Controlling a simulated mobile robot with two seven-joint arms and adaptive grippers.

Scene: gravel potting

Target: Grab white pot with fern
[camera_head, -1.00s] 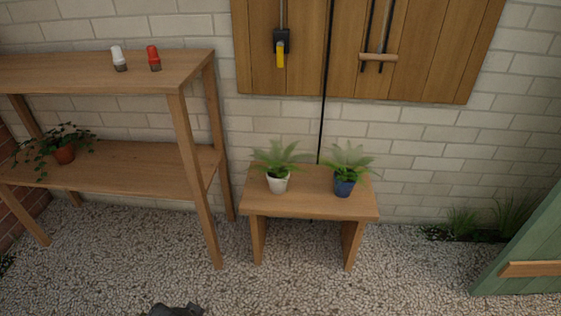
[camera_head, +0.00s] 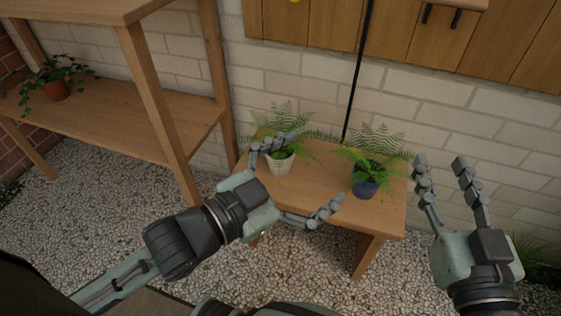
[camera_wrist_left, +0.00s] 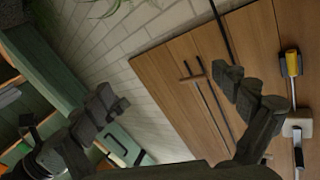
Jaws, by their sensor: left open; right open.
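The white pot with a fern (camera_head: 281,161) stands upright on the small wooden bench (camera_head: 325,208), at its left side. My left gripper (camera_head: 298,176) is open, with its fingers spread in front of the pot in the head view. One finger overlaps the fern's leaves; I cannot tell whether it touches them. The left wrist view shows its two fingers apart with nothing between them, facing the wall; the white pot is not in that view. My right gripper (camera_head: 440,168) is open and empty, to the right of the bench.
A blue pot with a fern (camera_head: 366,187) stands on the bench right of the white pot. A wooden shelf (camera_head: 190,112) with a potted trailing plant (camera_head: 57,88) is at the left. Wooden cabinet doors (camera_head: 420,42) hang behind. Gravel covers the floor.

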